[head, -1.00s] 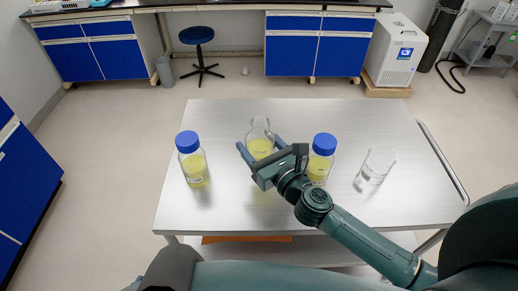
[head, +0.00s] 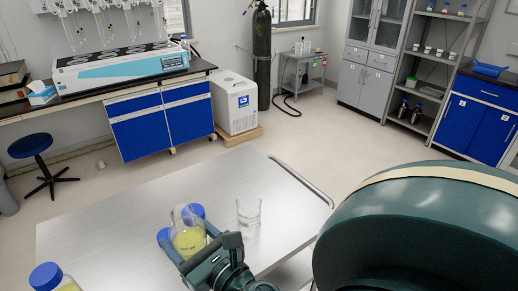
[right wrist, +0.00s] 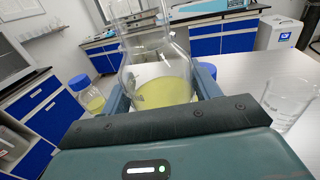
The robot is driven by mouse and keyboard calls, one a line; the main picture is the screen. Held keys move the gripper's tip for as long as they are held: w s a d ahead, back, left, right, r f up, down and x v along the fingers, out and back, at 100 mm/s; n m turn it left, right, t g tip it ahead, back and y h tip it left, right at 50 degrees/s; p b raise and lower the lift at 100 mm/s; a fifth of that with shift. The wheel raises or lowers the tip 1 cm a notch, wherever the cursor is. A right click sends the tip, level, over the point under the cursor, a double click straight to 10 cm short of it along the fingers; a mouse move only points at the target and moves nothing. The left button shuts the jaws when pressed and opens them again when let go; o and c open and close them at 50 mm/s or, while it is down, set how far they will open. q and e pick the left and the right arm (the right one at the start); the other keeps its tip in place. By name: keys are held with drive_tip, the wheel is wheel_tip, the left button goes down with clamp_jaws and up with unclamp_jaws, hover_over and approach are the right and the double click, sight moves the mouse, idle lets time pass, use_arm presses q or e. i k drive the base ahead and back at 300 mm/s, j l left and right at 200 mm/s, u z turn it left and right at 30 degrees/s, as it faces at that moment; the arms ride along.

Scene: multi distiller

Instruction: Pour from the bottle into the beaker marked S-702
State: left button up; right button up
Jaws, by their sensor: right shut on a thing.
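An open clear bottle (head: 188,240) with yellow liquid is held in my right gripper (head: 192,254). It also shows in the right wrist view (right wrist: 160,78), roughly upright between the fingers. Whether its base is clear of the table cannot be told. A clear, empty-looking beaker (head: 248,212) stands on the table to the right of the held bottle, apart from it. It shows at the right edge of the right wrist view (right wrist: 288,98). No mark on it can be read. My left gripper is out of view.
A blue-capped bottle of yellow liquid (head: 48,277) stands at the table's left. Another blue cap (head: 196,211) shows close behind the held bottle, partly hidden. The metal table (head: 120,215) is bare around the beaker. A blue stool (head: 30,146) stands beyond.

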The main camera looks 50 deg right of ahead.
sight(248, 203)
drive_tip(key=k+j+z, duration=0.1)
drive_tip(key=z, duration=0.35)
drive_tip(key=k+z, duration=0.1)
drive_tip(key=z, duration=0.4)
drive_tip(key=i, duration=0.3)
drive_tip(key=k, duration=0.45)
drive_tip(key=l+u, duration=0.1)
drive_tip(key=u, duration=0.65)
drive_tip(key=l+u, duration=0.3)
drive_tip(key=k+l+u, duration=0.1)
drive_tip(key=l+u, duration=0.25)
drive_tip(key=k+l+u, duration=0.15)
drive_tip(key=l, duration=0.15)
drive_tip(key=l+u, duration=0.15)
drive_tip(key=l, duration=0.15)
drive_tip(key=k+l, duration=0.15)
drive_tip(key=l, duration=0.2)
drive_tip(key=k+l+u, duration=0.1)
drive_tip(key=l, duration=0.2)
drive_tip(key=i+l, duration=0.3)
drive_tip(key=l, duration=0.1)
